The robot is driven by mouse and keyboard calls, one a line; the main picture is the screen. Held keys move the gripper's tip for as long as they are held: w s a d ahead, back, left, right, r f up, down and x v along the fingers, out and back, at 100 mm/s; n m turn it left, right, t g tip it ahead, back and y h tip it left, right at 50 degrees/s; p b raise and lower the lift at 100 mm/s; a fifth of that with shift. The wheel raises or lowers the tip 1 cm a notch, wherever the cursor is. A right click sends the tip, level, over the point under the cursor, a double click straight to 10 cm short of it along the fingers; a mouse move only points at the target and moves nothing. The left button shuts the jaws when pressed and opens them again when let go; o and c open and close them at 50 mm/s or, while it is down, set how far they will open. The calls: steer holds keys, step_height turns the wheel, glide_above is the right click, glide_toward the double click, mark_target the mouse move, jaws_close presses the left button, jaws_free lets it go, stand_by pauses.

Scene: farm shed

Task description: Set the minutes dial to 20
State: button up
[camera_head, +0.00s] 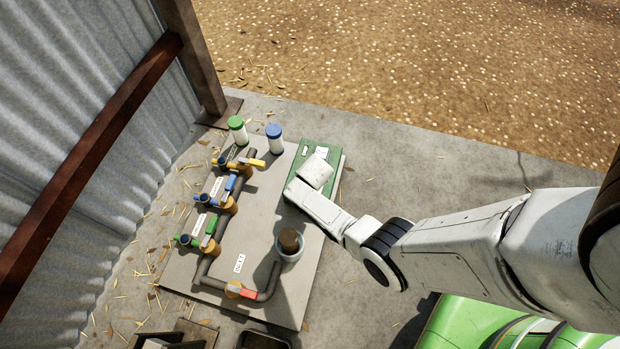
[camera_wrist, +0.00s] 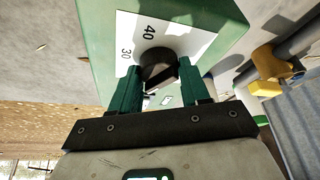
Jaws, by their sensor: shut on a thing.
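The minutes dial (camera_wrist: 158,57) is a dark round knob on a white face plate (camera_wrist: 190,40) with the numbers 30 and 40 in sight. The plate is on a green box (camera_wrist: 95,22), which also shows in the head view (camera_head: 308,149). My gripper (camera_wrist: 159,72) has its two green fingers on either side of the knob and is shut on it. In the head view my gripper's white housing covers much of the box, and the knob is hidden. The knob's pointer and the other numbers cannot be made out.
Left of the box, a grey board (camera_head: 205,268) carries pipes with a yellow valve (camera_head: 250,162), a blue valve (camera_head: 213,201) and a green valve (camera_head: 208,228). Two capped jars (camera_head: 237,130) (camera_head: 274,138) stand behind. A cup (camera_head: 289,246) stands near my arm. A corrugated wall (camera_head: 110,170) bounds the left.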

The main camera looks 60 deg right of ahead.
steer(key=o, duration=1.1)
steer(key=shift+c, duration=0.2)
steer(key=p+v, duration=0.7)
steer(key=v, duration=0.3)
steer(key=shift+r, duration=0.35)
steer(key=shift+s+a, duration=0.1)
